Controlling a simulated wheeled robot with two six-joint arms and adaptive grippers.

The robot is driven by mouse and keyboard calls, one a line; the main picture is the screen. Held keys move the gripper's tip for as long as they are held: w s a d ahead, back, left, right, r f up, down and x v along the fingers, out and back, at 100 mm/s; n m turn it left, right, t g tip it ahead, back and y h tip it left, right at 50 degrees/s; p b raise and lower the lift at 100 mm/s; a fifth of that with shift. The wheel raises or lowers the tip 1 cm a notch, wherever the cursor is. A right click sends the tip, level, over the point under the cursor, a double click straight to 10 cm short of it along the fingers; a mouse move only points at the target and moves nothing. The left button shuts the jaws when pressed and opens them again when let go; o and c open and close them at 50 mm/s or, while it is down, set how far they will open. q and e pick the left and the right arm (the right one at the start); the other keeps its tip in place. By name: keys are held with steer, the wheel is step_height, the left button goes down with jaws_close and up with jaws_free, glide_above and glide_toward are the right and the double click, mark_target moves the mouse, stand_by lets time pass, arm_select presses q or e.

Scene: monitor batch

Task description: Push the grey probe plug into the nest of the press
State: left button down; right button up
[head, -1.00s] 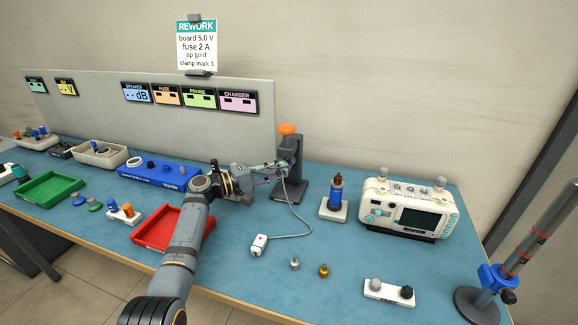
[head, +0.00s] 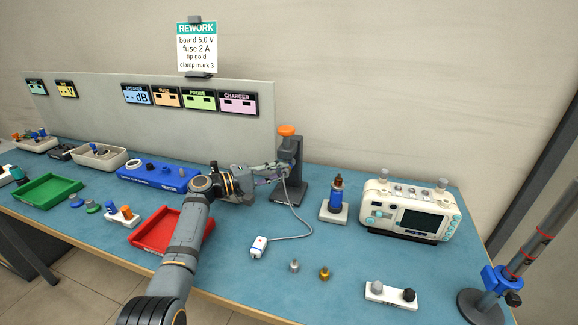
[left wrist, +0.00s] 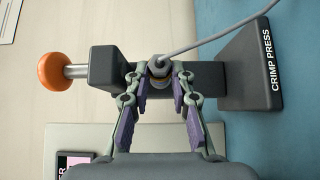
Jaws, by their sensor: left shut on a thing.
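The dark grey crimp press (head: 291,160) stands upright at the back of the bench with an orange knob on top. In the left wrist view, its column (left wrist: 208,76), dark head block and knob lie sideways. My left gripper (head: 280,171) is at the press column. In the left wrist view, the left gripper's fingertips (left wrist: 160,82) are closed around the grey probe plug (left wrist: 160,67), whose grey cable leads off to the upper right. The plug is in front of the column, beside the head block. The nest is hidden, so I cannot tell whether the plug is in it. My right gripper is not in view.
The cable runs down to a small white box (head: 258,247). A blue bottle on a white stand (head: 334,210) and a white instrument (head: 410,208) stand to the right of the press. A red tray (head: 150,238) lies under my left arm.

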arm_select(q)
steer(key=shift+w, duration=0.1)
stand_by(0.7)
steer(key=c, duration=1.1)
jaws_free()
steer(key=shift+d, duration=0.1)
